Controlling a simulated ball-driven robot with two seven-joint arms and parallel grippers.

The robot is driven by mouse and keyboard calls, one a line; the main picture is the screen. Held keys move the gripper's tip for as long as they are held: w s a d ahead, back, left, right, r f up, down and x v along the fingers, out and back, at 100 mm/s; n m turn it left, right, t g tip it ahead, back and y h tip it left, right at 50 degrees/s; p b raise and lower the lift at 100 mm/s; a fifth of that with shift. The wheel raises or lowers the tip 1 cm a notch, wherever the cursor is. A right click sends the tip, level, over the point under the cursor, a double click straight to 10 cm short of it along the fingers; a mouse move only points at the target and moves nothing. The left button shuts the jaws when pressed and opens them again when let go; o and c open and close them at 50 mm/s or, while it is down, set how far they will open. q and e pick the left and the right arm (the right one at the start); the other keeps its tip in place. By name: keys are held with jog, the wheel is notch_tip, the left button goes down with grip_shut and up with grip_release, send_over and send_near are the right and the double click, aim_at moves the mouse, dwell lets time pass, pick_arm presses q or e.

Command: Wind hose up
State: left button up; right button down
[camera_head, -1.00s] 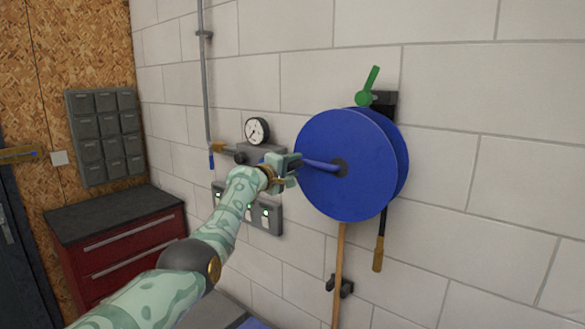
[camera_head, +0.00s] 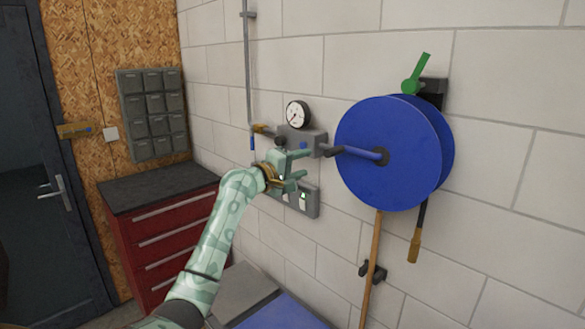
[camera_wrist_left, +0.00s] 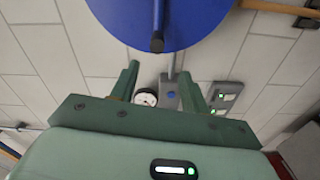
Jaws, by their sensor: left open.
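The blue hose reel (camera_head: 390,180) hangs on the block wall. A blue crank arm (camera_head: 360,152) runs left from its hub and ends in a dark handle (camera_head: 333,151). A dark hose end (camera_head: 422,212) with a brown nozzle (camera_head: 414,246) hangs below the reel. My left gripper (camera_head: 305,167) is open and empty, just left of and below the handle, apart from it. In the left wrist view the reel (camera_wrist_left: 190,15) and the handle (camera_wrist_left: 157,43) show beyond my open fingers. My right gripper is not in view.
A green lever (camera_head: 415,75) sits above the reel. A gauge (camera_head: 298,114), pipe fittings and a socket box (camera_head: 302,200) are on the wall behind my gripper. A wooden pole (camera_head: 373,260) stands in a clip below. A red drawer cabinet (camera_head: 175,240) is at left.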

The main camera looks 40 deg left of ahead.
pick_arm(q)
jog(key=s, duration=0.2)
jog(key=shift+s+a, duration=0.15)
jog(key=shift+s, duration=0.15)
dwell(0.3)
